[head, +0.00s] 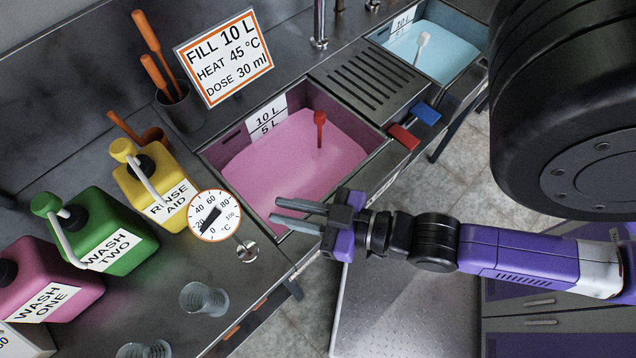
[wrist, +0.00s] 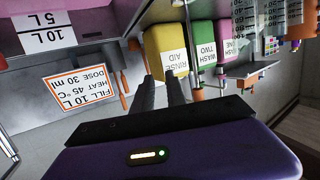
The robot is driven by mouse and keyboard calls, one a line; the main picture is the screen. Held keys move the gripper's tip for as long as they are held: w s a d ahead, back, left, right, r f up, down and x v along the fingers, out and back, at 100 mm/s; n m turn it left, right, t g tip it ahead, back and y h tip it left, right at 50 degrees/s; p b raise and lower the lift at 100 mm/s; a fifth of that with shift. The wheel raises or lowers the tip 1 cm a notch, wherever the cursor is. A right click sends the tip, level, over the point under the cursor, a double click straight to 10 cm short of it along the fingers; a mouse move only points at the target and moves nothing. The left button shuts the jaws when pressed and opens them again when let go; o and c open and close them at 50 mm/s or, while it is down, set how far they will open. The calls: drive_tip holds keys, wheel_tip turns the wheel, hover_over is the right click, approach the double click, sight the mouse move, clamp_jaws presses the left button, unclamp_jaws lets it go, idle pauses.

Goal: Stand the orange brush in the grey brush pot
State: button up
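The grey brush pot (head: 181,108) stands on the steel counter at the back, left of the pink tank. Two orange handles rise from it, an upper one (head: 147,35) and a lower one (head: 155,77); their lower ends are hidden. A third orange handle (head: 124,126), with a rounded orange end, is behind the yellow jug; I cannot tell which is the orange brush. In the wrist view two orange handles (wrist: 123,84) show upside down beside the sign. My gripper (head: 274,210) is over the front of the pink tank, fingers apart and empty, well away from the pot.
The pink tank (head: 250,170) holds a red-handled item (head: 320,130). A blue tank (head: 455,70) is farther right. Yellow (head: 160,185), green (head: 105,230) and pink jugs (head: 50,280), a dial (head: 214,215) and clear cups (head: 205,298) crowd the left counter. A sign (head: 224,57) stands beside the pot.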

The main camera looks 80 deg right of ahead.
drive_tip(key=s+a+r+y, duration=0.1)
drive_tip(key=s+a+r, duration=0.1)
drive_tip(key=s, duration=0.3)
drive_tip(key=shift+s+a+r+n+g, duration=0.3)
drive_tip(key=shift+s+r+n+g, duration=0.1)
drive_tip(key=shift+r, duration=0.4)
idle(0.4)
